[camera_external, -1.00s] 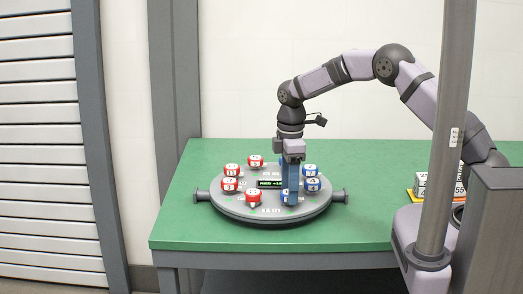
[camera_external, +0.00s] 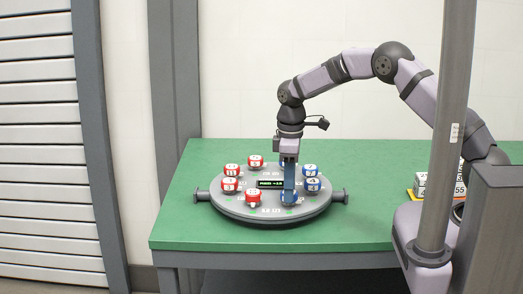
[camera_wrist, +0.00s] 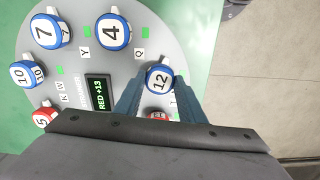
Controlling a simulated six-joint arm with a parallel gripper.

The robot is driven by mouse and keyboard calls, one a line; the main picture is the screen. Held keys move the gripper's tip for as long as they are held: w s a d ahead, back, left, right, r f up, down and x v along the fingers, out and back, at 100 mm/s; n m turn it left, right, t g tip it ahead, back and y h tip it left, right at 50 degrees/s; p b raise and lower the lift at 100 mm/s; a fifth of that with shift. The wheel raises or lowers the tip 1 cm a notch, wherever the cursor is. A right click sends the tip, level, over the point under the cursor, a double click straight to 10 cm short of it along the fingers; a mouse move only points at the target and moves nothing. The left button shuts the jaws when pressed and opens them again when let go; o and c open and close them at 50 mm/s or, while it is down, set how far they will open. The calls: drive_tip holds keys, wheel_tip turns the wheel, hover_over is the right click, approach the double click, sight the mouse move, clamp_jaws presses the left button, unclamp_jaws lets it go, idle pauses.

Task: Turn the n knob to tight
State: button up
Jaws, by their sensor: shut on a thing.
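My gripper (camera_wrist: 158,82) points down with its blue fingers on either side of a blue and white knob marked 12 (camera_wrist: 158,77). It is shut on this knob, which sits at the front right of the round grey panel (camera_external: 225,204). In the external view my gripper (camera_external: 289,198) partly covers that knob. I cannot make out an n label. Other blue knobs in the wrist view are marked 7 (camera_wrist: 46,32), 4 (camera_wrist: 113,31) and 10 (camera_wrist: 27,72). A small display (camera_wrist: 100,94) reads about "RED +13".
Several red knobs stand on the panel's left side, one at the front (camera_external: 253,195). The panel has side stubs (camera_external: 339,196) and rests on a green table (camera_external: 380,225). A grey post (camera_external: 445,130) stands in front of my arm.

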drive_tip(key=m+p, duration=0.1)
drive_tip(key=m, duration=0.6)
drive_tip(key=shift+r, duration=0.15)
drive_tip(key=m, duration=0.4)
drive_tip(key=shift+w, duration=0.1)
drive_tip(key=shift+a+m, duration=0.1)
drive_tip(key=shift+m, duration=1.5)
drive_tip(key=o, duration=1)
drive_tip(key=shift+o, duration=0.2)
drive_tip(key=shift+r+b, duration=0.9)
drive_tip(key=shift+r, duration=2.75)
